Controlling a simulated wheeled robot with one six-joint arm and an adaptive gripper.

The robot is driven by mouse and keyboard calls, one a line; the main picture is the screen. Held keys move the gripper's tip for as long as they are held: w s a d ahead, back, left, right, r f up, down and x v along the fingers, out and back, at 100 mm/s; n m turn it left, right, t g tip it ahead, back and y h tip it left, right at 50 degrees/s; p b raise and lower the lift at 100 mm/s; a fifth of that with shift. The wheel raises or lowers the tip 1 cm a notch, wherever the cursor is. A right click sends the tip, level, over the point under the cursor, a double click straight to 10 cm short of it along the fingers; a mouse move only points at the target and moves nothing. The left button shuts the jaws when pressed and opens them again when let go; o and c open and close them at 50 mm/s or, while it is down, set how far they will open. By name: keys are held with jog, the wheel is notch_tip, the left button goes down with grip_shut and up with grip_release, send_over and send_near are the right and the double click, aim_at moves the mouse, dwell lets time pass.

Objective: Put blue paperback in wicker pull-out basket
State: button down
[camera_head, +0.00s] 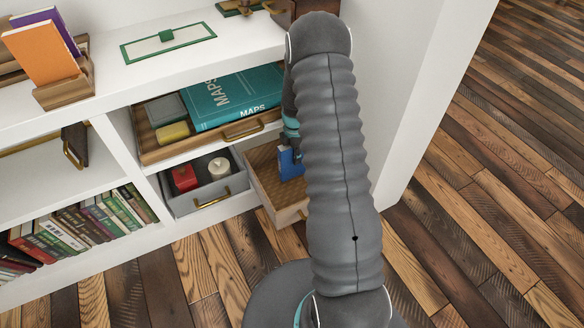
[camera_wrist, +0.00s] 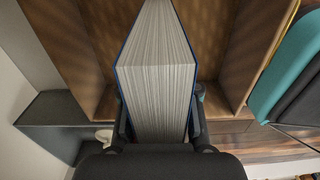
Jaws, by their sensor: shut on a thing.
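The blue paperback (camera_head: 290,165) is held upright by my gripper (camera_head: 288,143), partly hidden behind my arm in the head view. In the wrist view the book (camera_wrist: 155,75) shows its white page block and thin blue cover edges. My gripper (camera_wrist: 160,115) is shut on it, one finger on each side. The wicker pull-out basket (camera_head: 290,216) is pulled out from the lower shelf, with a woven brown inside. The book is over or within its opening; I cannot tell whether it touches the bottom. The basket also shows around the book in the wrist view (camera_wrist: 258,40).
A grey drawer (camera_head: 212,202) with a red item and a white candle stands open left of the basket. Above it, a wooden tray (camera_head: 160,155) holds a teal MAPS book (camera_head: 235,95). A white shelf side (camera_head: 425,90) rises at right. Wood floor lies in front.

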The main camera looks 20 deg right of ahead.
aim_at(294, 166)
jog(key=shift+f+b, duration=1.2)
jog(key=shift+f, duration=1.7)
jog(key=shift+f, duration=0.15)
jog(key=c, duration=0.8)
grip_release()
jog(key=shift+c, duration=0.2)
